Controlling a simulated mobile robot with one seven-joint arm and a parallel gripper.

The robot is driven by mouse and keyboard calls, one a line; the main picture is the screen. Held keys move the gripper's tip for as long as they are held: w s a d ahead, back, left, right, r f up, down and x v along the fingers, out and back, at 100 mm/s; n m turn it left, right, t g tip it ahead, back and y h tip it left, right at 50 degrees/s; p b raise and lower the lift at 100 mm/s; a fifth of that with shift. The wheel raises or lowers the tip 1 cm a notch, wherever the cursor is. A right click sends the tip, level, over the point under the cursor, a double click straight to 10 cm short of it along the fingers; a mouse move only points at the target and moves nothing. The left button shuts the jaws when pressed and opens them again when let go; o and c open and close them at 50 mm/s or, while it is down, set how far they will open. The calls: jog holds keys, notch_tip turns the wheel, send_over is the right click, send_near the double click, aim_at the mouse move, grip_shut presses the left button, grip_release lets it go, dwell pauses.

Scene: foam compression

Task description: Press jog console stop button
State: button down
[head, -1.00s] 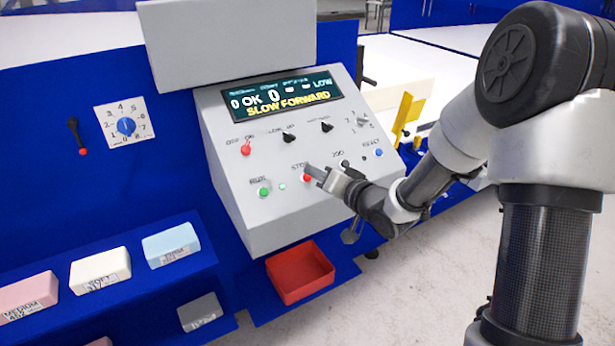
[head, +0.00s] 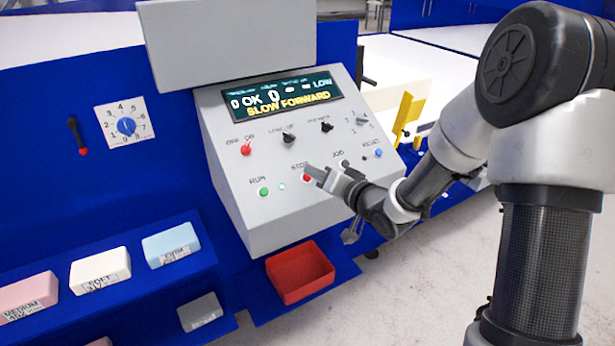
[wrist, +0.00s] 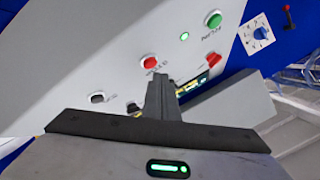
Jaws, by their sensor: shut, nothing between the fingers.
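The grey jog console (head: 232,205) stands in the middle of the head view with a sloped front. Its red stop button (head: 307,177) sits between the green run button (head: 264,191) and the black jog knob (head: 344,163). My gripper (head: 312,171) is shut and empty, its fingertips right at the stop button. In the wrist view the red stop button (wrist: 152,62) shows just beyond the shut fingertips (wrist: 159,78); I cannot tell whether they touch. The display (head: 280,96) reads "SLOW FORWARD". A small light beside the run button (wrist: 184,36) glows green.
A blue button (head: 379,153) lies to the right on the panel, and a red switch (head: 246,150) at upper left. A red tray (head: 283,289) stands below the console. Foam blocks (head: 101,270) lie on the blue ledge at left.

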jog(key=shift+w+a+f+b, duration=0.1)
jog(key=shift+w+f+b, duration=0.1)
jog(key=shift+f+b, duration=0.15)
jog(key=shift+w+a+f+b, duration=0.15)
jog(key=shift+f+b, duration=0.2)
jog(key=shift+f, duration=0.05)
dwell(1.1)
jog(key=shift+r, duration=0.15)
jog(key=shift+s+d+r+p, duration=0.25)
jog(key=shift+s+r+p, duration=0.1)
jog(key=shift+r+p, duration=0.25)
jog(key=r+p, duration=0.1)
jog(key=s+d+r+p, duration=0.1)
jog(key=r, duration=0.1)
jog(key=s+r+p, duration=0.1)
jog(key=shift+s+d+r+p, duration=0.1)
jog(key=shift+d+r+p, duration=0.05)
jog(key=shift+d+p, duration=0.15)
dwell(0.7)
